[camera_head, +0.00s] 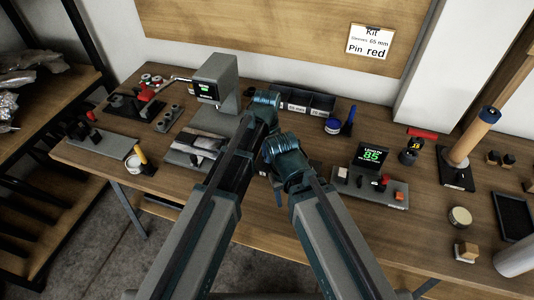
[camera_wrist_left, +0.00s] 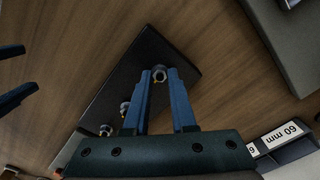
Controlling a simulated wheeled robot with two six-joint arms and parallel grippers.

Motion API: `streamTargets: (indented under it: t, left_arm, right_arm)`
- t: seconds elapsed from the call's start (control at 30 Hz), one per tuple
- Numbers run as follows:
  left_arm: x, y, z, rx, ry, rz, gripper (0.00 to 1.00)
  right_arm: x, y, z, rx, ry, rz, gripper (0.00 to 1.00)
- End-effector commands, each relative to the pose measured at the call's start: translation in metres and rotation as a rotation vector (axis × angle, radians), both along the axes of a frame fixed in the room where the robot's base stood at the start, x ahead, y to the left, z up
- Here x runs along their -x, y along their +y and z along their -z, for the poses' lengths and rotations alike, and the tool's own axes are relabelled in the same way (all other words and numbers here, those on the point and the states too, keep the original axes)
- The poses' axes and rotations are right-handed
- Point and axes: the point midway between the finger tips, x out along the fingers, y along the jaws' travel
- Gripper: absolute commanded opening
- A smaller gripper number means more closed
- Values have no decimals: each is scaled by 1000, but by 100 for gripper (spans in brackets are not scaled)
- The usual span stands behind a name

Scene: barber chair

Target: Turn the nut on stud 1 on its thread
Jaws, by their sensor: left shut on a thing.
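In the left wrist view a dark plate (camera_wrist_left: 135,72) lies on the wooden bench and carries a row of small studs. One stud with a nut (camera_wrist_left: 160,75) stands between the tips of my left gripper (camera_wrist_left: 161,80), which is shut on the nut. Two more studs (camera_wrist_left: 124,107) (camera_wrist_left: 106,130) stand on the plate to the lower left, outside the fingers. No number shows on the studs. My right gripper (camera_wrist_left: 13,74) shows at the left edge with two fingers apart and nothing between them. In the head view my wrists hide the plate and the fingertips.
Labelled bins (camera_head: 303,102) stand behind my wrists; one also shows in the left wrist view (camera_wrist_left: 283,140). A grey machine (camera_head: 217,85) stands to the left. A length gauge (camera_head: 370,175) reading 85 stands right. Bare bench lies around the plate.

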Motion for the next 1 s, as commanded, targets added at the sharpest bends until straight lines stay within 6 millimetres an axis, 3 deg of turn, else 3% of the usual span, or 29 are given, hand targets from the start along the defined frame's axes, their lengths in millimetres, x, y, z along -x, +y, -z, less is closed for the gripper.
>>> streamTargets:
  t: [0.73, 0.77, 0.8, 0.9, 1.0]
  left_arm:
    - [0, 0, 0, 0, 0, 75, 0]
    - [0, 0, 0, 0, 0, 75, 28]
    - [0, 0, 0, 0, 0, 75, 35]
    - [0, 0, 0, 0, 0, 75, 53]
    - [0, 0, 0, 0, 0, 75, 54]
  right_arm:
    - [0, 0, 0, 0, 0, 0, 50]
    - [0, 0, 0, 0, 0, 0, 50]
    - [0, 0, 0, 0, 0, 0, 50]
    - [0, 0, 0, 0, 0, 0, 50]
    - [0, 0, 0, 0, 0, 0, 50]
